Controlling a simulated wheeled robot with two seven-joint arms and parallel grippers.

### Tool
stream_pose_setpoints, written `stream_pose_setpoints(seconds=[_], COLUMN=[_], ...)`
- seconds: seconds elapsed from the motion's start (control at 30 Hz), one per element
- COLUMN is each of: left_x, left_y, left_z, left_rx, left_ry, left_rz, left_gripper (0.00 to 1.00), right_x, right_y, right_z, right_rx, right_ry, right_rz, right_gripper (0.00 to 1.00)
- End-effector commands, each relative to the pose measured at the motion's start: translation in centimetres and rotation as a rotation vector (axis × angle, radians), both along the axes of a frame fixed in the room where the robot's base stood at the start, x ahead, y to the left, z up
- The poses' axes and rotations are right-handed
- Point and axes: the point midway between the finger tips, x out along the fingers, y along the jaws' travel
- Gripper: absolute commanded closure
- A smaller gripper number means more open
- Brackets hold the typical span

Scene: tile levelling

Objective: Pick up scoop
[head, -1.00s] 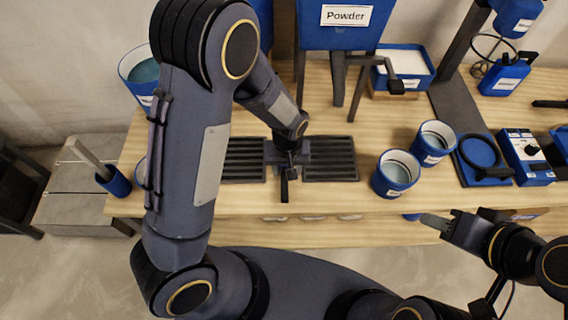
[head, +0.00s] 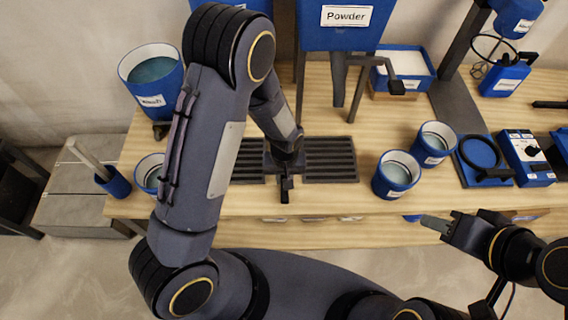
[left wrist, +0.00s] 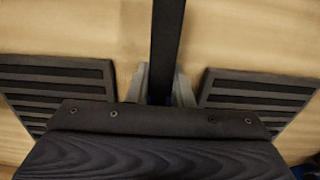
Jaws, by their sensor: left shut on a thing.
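The scoop shows as a dark handle (head: 285,194) between two black slatted pads on the wooden bench. Its bowl cannot be made out. My left gripper (head: 286,170) is over it, largely hidden behind my own arm in the head view. In the left wrist view the grey fingertips (left wrist: 158,84) stand on both sides of the dark bar (left wrist: 167,35) and are shut on it. I cannot tell whether it is clear of the bench. My right gripper (head: 437,225) is off the bench's front edge at right, apart from everything; its finger gap cannot be made out.
Slatted pads (head: 330,160) lie on both sides of the left gripper. Two blue cups (head: 396,175) stand to the right. A blue powder hopper (head: 343,32) stands behind. A labelled bucket (head: 152,85) and a smaller cup (head: 150,173) are at left.

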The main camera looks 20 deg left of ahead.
Motion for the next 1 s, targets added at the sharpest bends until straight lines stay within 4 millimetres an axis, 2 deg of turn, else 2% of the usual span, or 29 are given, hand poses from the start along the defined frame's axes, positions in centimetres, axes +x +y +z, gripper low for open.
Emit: stream_pose_setpoints(seconds=[0.37, 0.57, 0.83, 1.0], left_x=[0.1, 0.1, -4.5, -8.5], left_y=[0.0, -0.1, -2.2, -3.8], left_z=[0.5, 3.2, 9.3, 11.1], left_rx=[0.0, -0.002, -0.005, -0.001], left_ry=[-0.002, -0.006, -0.006, -0.002], left_rz=[0.0, -0.001, -0.006, -0.009], left_gripper=[1.0, 1.0, 1.0, 1.0], right_x=[0.0, 0.0, 0.0, 0.0], right_y=[0.0, 0.0, 0.0, 0.0], right_z=[0.1, 0.5, 1.2, 1.3], right_rx=[0.0, 0.0, 0.0, 0.0], right_ry=[0.0, 0.0, 0.0, 0.0], right_rz=[0.0, 0.0, 0.0, 0.0], right_gripper=[0.64, 0.64, 0.64, 0.64])
